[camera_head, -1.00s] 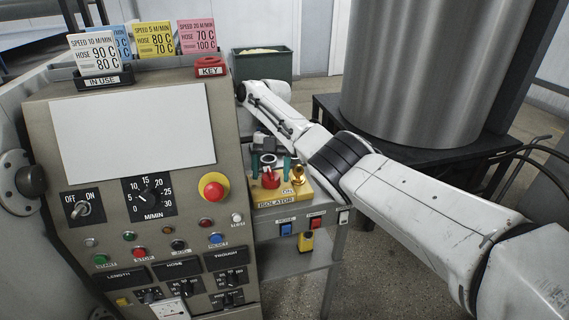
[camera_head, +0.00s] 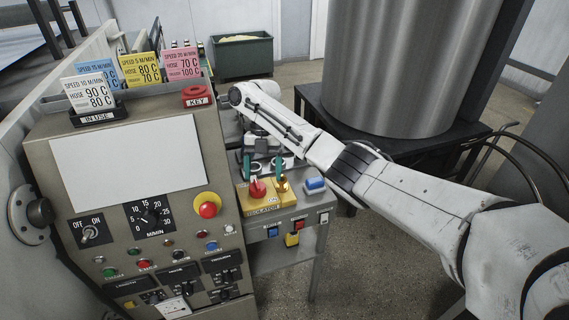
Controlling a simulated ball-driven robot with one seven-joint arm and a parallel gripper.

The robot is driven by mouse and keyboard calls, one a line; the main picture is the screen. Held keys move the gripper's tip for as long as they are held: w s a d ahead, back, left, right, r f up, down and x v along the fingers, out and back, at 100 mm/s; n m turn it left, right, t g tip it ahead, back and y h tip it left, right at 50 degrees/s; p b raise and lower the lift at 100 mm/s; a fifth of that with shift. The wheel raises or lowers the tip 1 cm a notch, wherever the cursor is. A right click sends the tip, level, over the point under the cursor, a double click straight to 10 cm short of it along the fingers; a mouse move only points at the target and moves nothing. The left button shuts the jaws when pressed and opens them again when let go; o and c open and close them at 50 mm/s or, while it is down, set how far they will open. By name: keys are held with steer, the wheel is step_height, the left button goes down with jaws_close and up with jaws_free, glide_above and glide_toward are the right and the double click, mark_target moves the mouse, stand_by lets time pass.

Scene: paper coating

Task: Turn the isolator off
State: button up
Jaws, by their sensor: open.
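The isolator is a yellow box (camera_head: 264,204) with a red knob (camera_head: 257,188) on its top, on the small side table right of the control panel. An "ON" label shows right of the knob. A brass-coloured part (camera_head: 283,186) stands at the box's right side. My gripper (camera_head: 264,165) is open, pointing down over the isolator from behind. One teal finger shows on each side, above and behind the knob. I cannot tell whether a finger touches the knob or the brass part. My wrist hides the area behind the isolator.
The control panel (camera_head: 130,165) stands close on the left, with a red emergency button (camera_head: 207,205). A blue block (camera_head: 315,185) lies right of the isolator. Below are blue, red and white switches (camera_head: 298,225). A big metal drum (camera_head: 385,70) stands behind my arm.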

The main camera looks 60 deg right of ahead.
steer(key=s+a+r+p, duration=0.3)
steer(key=s+r+p, duration=0.1)
steer(key=s, duration=0.5)
steer(key=shift+s+a+r, duration=0.25)
steer(key=shift+r, duration=0.3)
steer(key=w+a+f+m+t+y, duration=0.15)
steer(key=a+m, duration=0.25)
steer(key=a, duration=0.5)
steer(key=w+a+m+t, duration=0.3)
steer(key=a, duration=0.6)
steer(key=w+a+f+m+t, duration=0.15)
steer(key=a+m, duration=0.25)
steer(key=a, duration=0.5)
steer(key=s+d+f+m+t+h, duration=0.1)
steer(key=s+d+f+m+h, duration=0.15)
steer(key=s+m, duration=0.45)
steer(key=s+d+f+m+h, duration=0.2)
steer(key=s+d+m+h, duration=0.15)
steer(key=s+m, duration=0.4)
steer(key=s+d+f+g+b, duration=0.2)
steer(key=s+f+b, duration=0.3)
steer(key=s+f, duration=0.6)
steer(key=shift+s+d+f+g, duration=0.15)
steer(key=shift+s+f+g, duration=0.1)
steer(key=shift+s+g, duration=0.7)
